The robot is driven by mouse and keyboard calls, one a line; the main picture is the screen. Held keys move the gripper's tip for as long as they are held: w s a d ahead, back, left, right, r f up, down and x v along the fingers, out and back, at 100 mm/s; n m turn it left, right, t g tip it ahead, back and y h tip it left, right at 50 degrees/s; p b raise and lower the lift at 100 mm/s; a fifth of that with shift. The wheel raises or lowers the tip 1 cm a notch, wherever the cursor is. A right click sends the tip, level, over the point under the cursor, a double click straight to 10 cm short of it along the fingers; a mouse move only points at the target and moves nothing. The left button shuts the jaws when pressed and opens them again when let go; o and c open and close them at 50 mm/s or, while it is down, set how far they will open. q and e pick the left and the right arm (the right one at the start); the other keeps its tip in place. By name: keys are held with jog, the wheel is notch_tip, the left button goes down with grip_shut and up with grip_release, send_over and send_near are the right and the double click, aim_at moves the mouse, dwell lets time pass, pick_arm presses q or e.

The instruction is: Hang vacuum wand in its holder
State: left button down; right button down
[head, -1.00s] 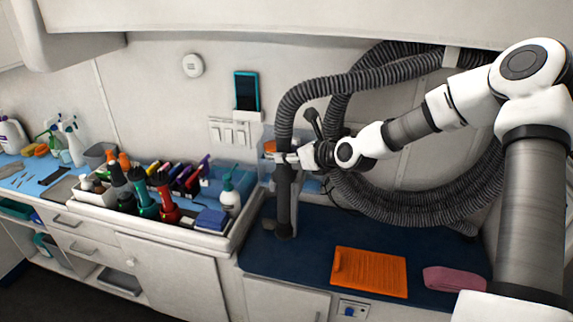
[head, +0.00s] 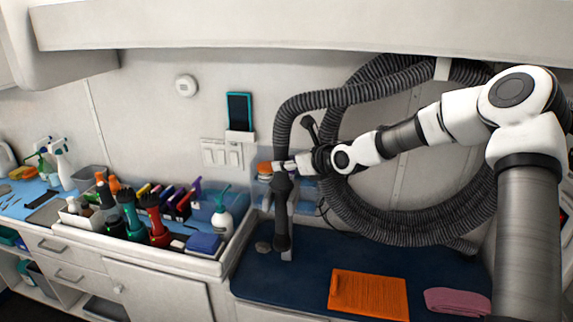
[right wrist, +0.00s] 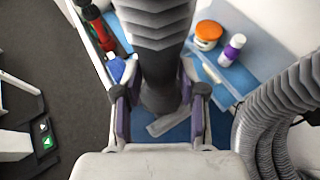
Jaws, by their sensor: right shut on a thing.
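The vacuum wand (head: 282,215) is a dark upright tube at the end of a ribbed grey hose (head: 350,92). My right gripper (head: 284,168) is shut on its upper part from the right and holds it near vertical over the blue counter. In the right wrist view the wand (right wrist: 160,88) passes between the fingers of my right gripper (right wrist: 158,97). A pale narrow upright strip (head: 291,222) shows right behind the wand; I cannot tell whether it is the holder or whether the wand touches it. My left gripper is not in view.
An orange towel (head: 368,295) and a pink cloth (head: 458,301) lie on the blue counter (head: 315,245). A tray (head: 222,262) with brushes and bottles stands left. Hose loops (head: 400,225) hang behind my right arm. A phone (head: 239,110) is on the wall.

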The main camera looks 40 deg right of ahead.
jog(key=shift+r+p, duration=0.15)
jog(key=shift+p, duration=0.3)
jog(key=shift+f, duration=0.25)
dwell(0.5)
jog(key=shift+f, duration=0.45)
jog(key=c, duration=0.6)
grip_release()
jog(key=shift+s, duration=0.1)
